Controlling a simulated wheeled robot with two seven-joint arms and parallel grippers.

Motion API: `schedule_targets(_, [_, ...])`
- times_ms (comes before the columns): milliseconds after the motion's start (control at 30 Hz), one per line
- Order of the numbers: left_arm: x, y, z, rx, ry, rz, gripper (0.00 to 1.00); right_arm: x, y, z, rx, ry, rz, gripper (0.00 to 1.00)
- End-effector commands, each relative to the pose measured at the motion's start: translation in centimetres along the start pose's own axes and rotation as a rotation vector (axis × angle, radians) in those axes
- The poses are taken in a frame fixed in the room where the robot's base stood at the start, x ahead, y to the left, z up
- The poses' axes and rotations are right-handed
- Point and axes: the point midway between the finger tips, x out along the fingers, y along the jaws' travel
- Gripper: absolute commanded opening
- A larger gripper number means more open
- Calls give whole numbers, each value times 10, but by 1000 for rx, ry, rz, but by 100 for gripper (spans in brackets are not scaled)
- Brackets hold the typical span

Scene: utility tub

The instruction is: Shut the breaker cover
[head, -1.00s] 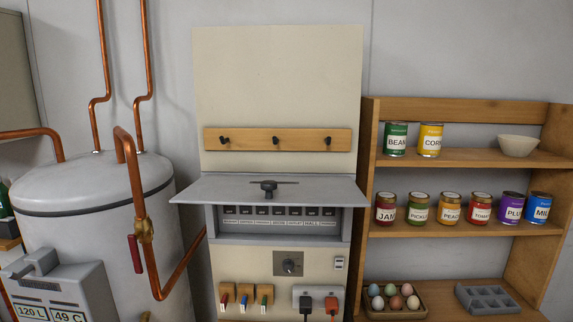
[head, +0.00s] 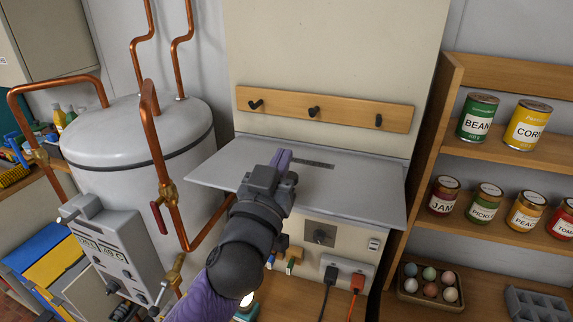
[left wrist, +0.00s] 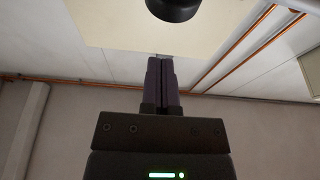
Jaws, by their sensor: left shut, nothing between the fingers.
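The breaker cover (head: 345,190) is a wide grey flap on the cream cabinet, sticking out from its front. The breakers beneath it are hidden. My left gripper (head: 287,157) is shut and empty, over the left-middle part of the cover. It hides the cover's dark knob in the head view; whether it touches the cover I cannot tell. In the left wrist view its closed purple fingers (left wrist: 161,65) point toward a pale panel, below a round black thing (left wrist: 173,6) that I cannot identify for sure. My right gripper is out of view.
A white tank (head: 150,135) with copper pipes (head: 152,130) stands left of the cabinet. A wooden shelf (head: 445,90) with cans and jars stands right. A hook board (head: 345,110) is above the cover, and plugs with cords (head: 357,275) are below it.

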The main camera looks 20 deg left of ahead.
Motion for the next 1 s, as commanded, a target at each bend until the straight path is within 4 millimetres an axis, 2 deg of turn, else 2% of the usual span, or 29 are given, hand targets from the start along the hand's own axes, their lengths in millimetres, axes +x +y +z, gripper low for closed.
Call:
schedule_targets(67, [18, 0, -4, 2, 0, -1, 0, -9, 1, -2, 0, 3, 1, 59])
schedule_targets(200, [9, 0, 24, 1, -6, 0, 0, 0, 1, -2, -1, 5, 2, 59])
schedule_targets(300, [5, 0, 34, -1, -3, -1, 0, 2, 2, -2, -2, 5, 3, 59])
schedule_targets(767, [3, 0, 39, 1, 0, 0, 0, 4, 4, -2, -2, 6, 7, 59])
schedule_targets(867, [1, 0, 44, 0, 9, 0, 0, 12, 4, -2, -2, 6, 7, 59])
schedule_targets(1000, [-6, 0, 57, -3, 50, 0, 0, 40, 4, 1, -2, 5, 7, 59])
